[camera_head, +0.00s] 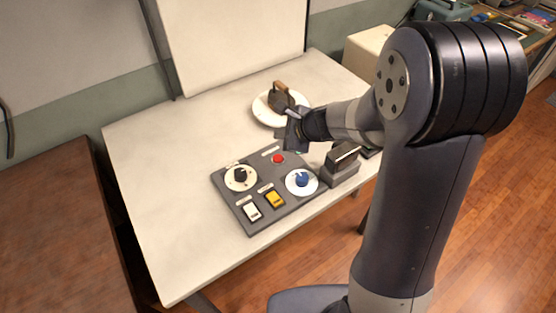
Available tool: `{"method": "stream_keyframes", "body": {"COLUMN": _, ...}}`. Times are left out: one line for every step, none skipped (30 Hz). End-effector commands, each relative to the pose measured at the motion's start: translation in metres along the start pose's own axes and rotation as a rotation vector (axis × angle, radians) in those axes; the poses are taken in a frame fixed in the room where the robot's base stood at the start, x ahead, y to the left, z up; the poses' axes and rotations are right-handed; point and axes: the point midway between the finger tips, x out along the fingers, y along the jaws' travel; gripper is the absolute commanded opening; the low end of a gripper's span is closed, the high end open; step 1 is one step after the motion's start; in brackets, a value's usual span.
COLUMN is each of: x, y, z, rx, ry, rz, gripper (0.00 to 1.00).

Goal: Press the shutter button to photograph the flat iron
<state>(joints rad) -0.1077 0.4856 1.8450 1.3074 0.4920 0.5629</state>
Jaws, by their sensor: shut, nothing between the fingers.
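A grey control panel (233,209) lies on the white table (170,230). At its back edge is a red round button (278,158) with a small label; the label is too small to read. The panel also has a black dial (240,175), a blue knob (302,181), a white switch (251,211) and a yellow switch (275,199). The flat iron (281,98), dark with a brown handle, stands on a round white plate (262,112) behind the panel. My gripper (284,134) is shut and empty, above the table between the red button and the plate. Part of the plate is hidden by my arm.
A small dark grey device (341,170) stands right of the panel, close to my arm. A white backdrop board (230,40) rises behind the iron. A cream box (368,52) stands at the back right. The table's left side is clear.

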Motion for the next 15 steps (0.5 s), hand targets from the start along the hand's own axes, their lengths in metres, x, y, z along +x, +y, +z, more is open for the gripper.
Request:
{"method": "stream_keyframes", "body": {"x": 0.009, "y": 0.007, "z": -0.007, "rx": 0.000, "ry": 0.000, "rz": 0.001, "gripper": 0.00}}
{"method": "stream_keyframes", "body": {"x": 0.012, "y": 0.009, "z": -0.009, "rx": 0.000, "ry": 0.001, "rz": 0.001, "gripper": 0.00}}
{"method": "stream_keyframes", "body": {"x": 0.016, "y": 0.012, "z": -0.012, "rx": 0.000, "ry": 0.001, "rz": 0.002, "gripper": 0.00}}
{"method": "stream_keyframes", "body": {"x": 0.019, "y": 0.014, "z": -0.014, "rx": 0.000, "ry": 0.001, "rz": 0.002, "gripper": 0.00}}
{"method": "stream_keyframes", "body": {"x": 0.022, "y": 0.017, "z": -0.016, "rx": 0.001, "ry": 0.001, "rz": 0.002, "gripper": 0.00}}
{"method": "stream_keyframes", "body": {"x": 0.026, "y": 0.020, "z": -0.019, "rx": 0.001, "ry": 0.000, "rz": 0.002, "gripper": 0.00}}
{"method": "stream_keyframes", "body": {"x": 0.030, "y": 0.022, "z": -0.022, "rx": 0.000, "ry": 0.000, "rz": 0.002, "gripper": 0.00}}
{"method": "stream_keyframes", "body": {"x": 0.033, "y": 0.024, "z": -0.024, "rx": 0.000, "ry": 0.000, "rz": 0.002, "gripper": 0.00}}
{"method": "stream_keyframes", "body": {"x": 0.036, "y": 0.026, "z": -0.026, "rx": -0.001, "ry": 0.000, "rz": 0.001, "gripper": 0.00}}
{"method": "stream_keyframes", "body": {"x": 0.038, "y": 0.028, "z": -0.028, "rx": -0.001, "ry": 0.000, "rz": 0.001, "gripper": 0.00}}
{"method": "stream_keyframes", "body": {"x": 0.040, "y": 0.029, "z": -0.029, "rx": -0.001, "ry": 0.000, "rz": 0.001, "gripper": 0.00}}
{"method": "stream_keyframes", "body": {"x": 0.042, "y": 0.031, "z": -0.031, "rx": -0.001, "ry": 0.000, "rz": 0.001, "gripper": 0.00}}
{"method": "stream_keyframes", "body": {"x": 0.044, "y": 0.032, "z": -0.032, "rx": -0.001, "ry": 0.000, "rz": 0.000, "gripper": 0.00}}
{"method": "stream_keyframes", "body": {"x": 0.045, "y": 0.033, "z": -0.033, "rx": -0.001, "ry": 0.000, "rz": 0.000, "gripper": 0.00}}
{"method": "stream_keyframes", "body": {"x": 0.046, "y": 0.034, "z": -0.034, "rx": -0.001, "ry": 0.000, "rz": 0.000, "gripper": 0.00}}
